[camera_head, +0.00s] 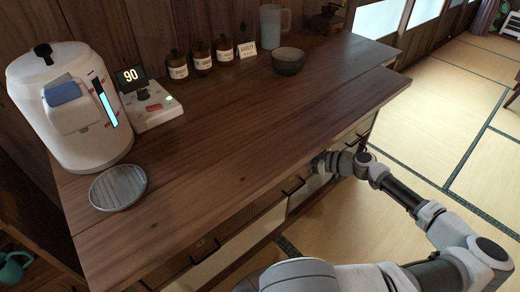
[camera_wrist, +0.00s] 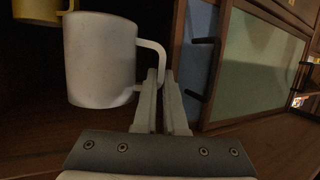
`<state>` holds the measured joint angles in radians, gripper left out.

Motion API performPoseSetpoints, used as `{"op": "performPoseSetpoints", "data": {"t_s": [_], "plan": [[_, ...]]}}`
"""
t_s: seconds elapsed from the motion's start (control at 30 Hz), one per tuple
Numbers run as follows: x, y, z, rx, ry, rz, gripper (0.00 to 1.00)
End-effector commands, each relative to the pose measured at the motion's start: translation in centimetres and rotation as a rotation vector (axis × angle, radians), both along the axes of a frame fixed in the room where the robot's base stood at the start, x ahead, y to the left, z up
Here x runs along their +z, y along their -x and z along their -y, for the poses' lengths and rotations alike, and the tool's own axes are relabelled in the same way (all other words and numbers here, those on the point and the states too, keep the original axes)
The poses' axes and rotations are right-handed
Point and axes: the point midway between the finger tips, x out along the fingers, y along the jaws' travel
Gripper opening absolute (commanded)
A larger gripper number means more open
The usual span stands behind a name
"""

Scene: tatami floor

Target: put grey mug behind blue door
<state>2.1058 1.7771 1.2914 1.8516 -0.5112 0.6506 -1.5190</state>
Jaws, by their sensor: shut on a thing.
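My gripper (camera_wrist: 163,82) is shut on the handle of a pale grey mug (camera_wrist: 98,60) in the wrist view. The mug is upright, to the left of the fingers, in front of dark wooden shelving. A blue door (camera_wrist: 204,42) stands just right of the fingers. I cannot tell how far open it is. In the head view my gripper (camera_head: 318,162) reaches to the cabinet front below the counter edge. The mug and the blue door are hidden there.
A green panel (camera_wrist: 258,68) is right of the blue door. A yellow mug (camera_wrist: 38,10) is at the upper left. The wooden counter (camera_head: 230,140) holds a white dispenser (camera_head: 70,105), several brown jars (camera_head: 200,55) and a dark bowl (camera_head: 288,61). Tatami floor (camera_head: 430,120) at right is open.

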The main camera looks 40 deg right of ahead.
Motion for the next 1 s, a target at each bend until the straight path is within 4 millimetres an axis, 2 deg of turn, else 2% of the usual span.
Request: {"op": "performPoseSetpoints", "data": {"t_s": [0.03, 0.3, 0.57, 0.63, 0.87, 1.0], "plan": [[-0.3, -1.4, -0.3, 0.007, 0.001, 0.000, 0.00], [-0.2, -8.2, -0.8, 0.004, 0.003, 0.001, 0.00], [-0.2, -13.6, -1.1, 0.002, 0.001, 0.002, 0.00], [-1.4, -13.5, -1.1, -0.002, -0.002, 0.000, 0.00], [-2.8, -13.4, -1.1, -0.002, -0.002, 0.000, 0.00], [-5.2, -13.4, -1.1, -0.002, -0.003, 0.001, 0.00]]}}
